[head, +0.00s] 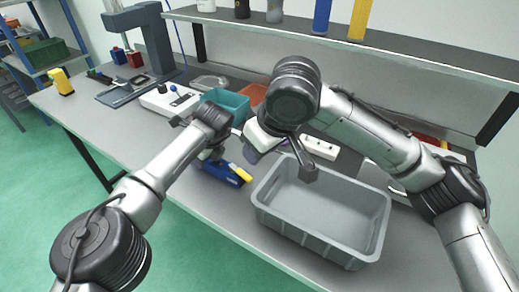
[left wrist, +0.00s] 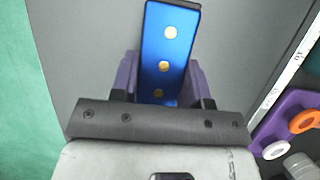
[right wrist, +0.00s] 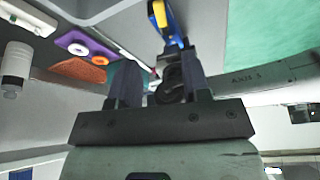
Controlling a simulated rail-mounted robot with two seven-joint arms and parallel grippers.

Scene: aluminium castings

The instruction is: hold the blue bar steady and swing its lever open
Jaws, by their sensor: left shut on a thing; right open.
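The blue bar (head: 218,171) lies near the front edge of the grey table, with a yellow lever part (head: 240,173) at its right end. In the left wrist view the bar (left wrist: 168,40) shows gold round spots. My left gripper (left wrist: 163,82) is shut on it, a purple finger on each side. My right gripper (right wrist: 160,72) is open and apart from the bar. In the right wrist view the bar (right wrist: 172,32) and its yellow lever (right wrist: 159,14) show beyond the fingers. The dark shape between those fingers looks like part of my left arm.
A grey tray (head: 268,208) stands right of the bar. A teal bin (head: 236,104) and an orange bin (head: 256,92) stand behind. A purple block (right wrist: 84,44) with white and orange rings lies nearby. A shelf (head: 400,52) with bottles spans the back.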

